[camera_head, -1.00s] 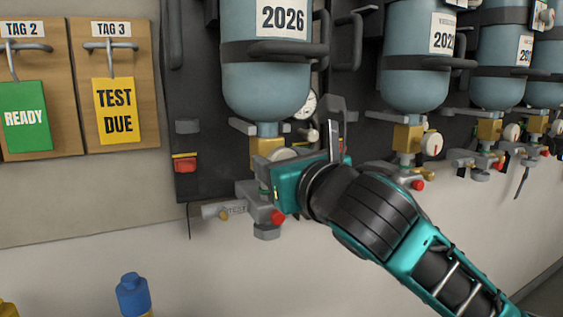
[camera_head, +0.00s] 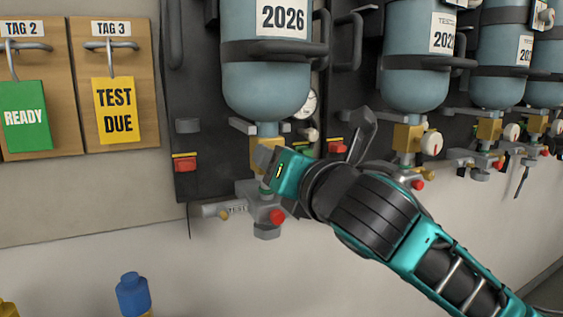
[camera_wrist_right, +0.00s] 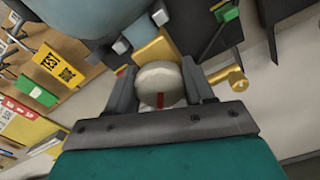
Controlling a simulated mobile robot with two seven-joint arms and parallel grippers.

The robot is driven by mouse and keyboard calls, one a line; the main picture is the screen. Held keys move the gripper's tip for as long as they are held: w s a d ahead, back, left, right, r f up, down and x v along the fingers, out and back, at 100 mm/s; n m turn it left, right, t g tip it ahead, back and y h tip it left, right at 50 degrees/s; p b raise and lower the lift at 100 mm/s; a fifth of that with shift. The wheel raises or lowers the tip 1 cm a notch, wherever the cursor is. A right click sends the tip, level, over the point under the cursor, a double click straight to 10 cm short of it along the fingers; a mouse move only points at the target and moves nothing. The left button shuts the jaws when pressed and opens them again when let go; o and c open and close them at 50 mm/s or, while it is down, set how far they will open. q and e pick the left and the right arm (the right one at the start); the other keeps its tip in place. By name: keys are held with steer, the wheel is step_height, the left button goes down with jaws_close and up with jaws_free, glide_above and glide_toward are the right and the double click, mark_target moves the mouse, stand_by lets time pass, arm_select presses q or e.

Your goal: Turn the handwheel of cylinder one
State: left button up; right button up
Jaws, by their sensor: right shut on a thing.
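The leftmost blue-grey cylinder (camera_head: 265,75) carries a 2026 label and has a brass valve (camera_head: 262,152) under its neck. My right gripper (camera_head: 268,163) is at this valve, coming in from the lower right. In the right wrist view a round pale handwheel (camera_wrist_right: 160,84) with a red mark sits between the two fingers of my right gripper (camera_wrist_right: 163,92). The fingers are shut on its sides. In the head view the gripper hides the handwheel. My left gripper is not in view.
A grey fitting with a red knob (camera_head: 277,216) hangs just below the gripper. A pressure gauge (camera_head: 310,103) is above it. More cylinders (camera_head: 415,60) with valves stand to the right. Tag boards (camera_head: 115,135) hang at left. A blue-capped bottle (camera_head: 132,293) stands below.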

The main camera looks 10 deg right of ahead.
steer(key=shift+d+r, duration=0.15)
steer(key=shift+r, duration=0.25)
steer(key=o, duration=0.8)
steer(key=shift+o, duration=1.1)
steer(key=shift+f, duration=0.25)
steer(key=shift+s, duration=0.1)
steer(key=b+v, duration=0.9)
steer(key=v, duration=0.3)
steer(key=shift+s, duration=0.3)
steer(key=shift+d, duration=0.15)
